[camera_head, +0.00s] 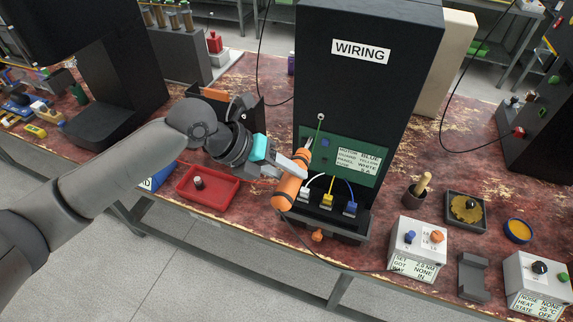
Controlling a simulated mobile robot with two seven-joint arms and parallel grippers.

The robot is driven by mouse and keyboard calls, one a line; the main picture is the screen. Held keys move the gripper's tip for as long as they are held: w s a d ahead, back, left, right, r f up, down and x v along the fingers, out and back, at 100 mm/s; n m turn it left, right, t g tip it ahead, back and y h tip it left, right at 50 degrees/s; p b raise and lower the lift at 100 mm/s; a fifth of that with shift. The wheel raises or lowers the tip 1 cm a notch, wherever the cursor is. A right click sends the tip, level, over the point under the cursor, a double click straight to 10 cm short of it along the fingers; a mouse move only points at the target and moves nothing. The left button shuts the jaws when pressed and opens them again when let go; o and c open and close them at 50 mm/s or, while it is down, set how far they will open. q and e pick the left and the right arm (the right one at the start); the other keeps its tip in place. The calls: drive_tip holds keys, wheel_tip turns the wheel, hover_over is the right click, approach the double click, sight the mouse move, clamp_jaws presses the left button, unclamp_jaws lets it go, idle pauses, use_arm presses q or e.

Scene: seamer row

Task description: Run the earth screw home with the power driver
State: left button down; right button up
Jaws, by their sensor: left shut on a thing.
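My left gripper (284,163) is shut on the orange power driver (288,190) in front of the black wiring cabinet (370,70). The driver is tilted, with its narrow end up towards the left part of the green panel (345,145). A green wire (318,130) rises from near that end to a small round fitting (320,117) above the panel. I cannot tell whether this fitting is the earth screw, or whether the driver touches anything. White, yellow (327,201) and blue (350,208) plugs sit below the panel. My right gripper is not in view.
A white control box (418,236) with blue and orange knobs reads "SET 2.0 NM, GOT NONE, WAY IN". A red tray (228,192) lies left of the driver. A cup (413,196), a dark tray (451,222) and a grey cradle (473,276) stand at right.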

sight(300, 150)
use_arm(q)
drive_tip(key=shift+w+d+b, duration=0.25)
drive_tip(key=shift+w+b, duration=0.05)
drive_tip(key=shift+w, duration=0.45)
drive_tip(key=shift+w+d+b, duration=0.25)
drive_tip(key=shift+w+b, duration=0.05)
drive_tip(key=shift+w, duration=0.4)
drive_tip(key=shift+w+d+b, duration=0.25)
drive_tip(key=shift+w+b, duration=0.05)
drive_tip(key=shift+w, duration=0.45)
drive_tip(key=shift+w+d+b, duration=0.25)
drive_tip(key=shift+w+b, duration=0.25)
drive_tip(key=shift+w, duration=0.2)
drive_tip(key=shift+w+r, duration=0.1)
drive_tip(key=shift+w, duration=0.2)
drive_tip(key=shift+r, duration=0.2)
drive_tip(key=shift+w+b, duration=0.2)
drive_tip(key=shift+b, duration=0.2)
drive_tip(key=shift+w+r, duration=0.15)
idle(1.0)
idle(0.5)
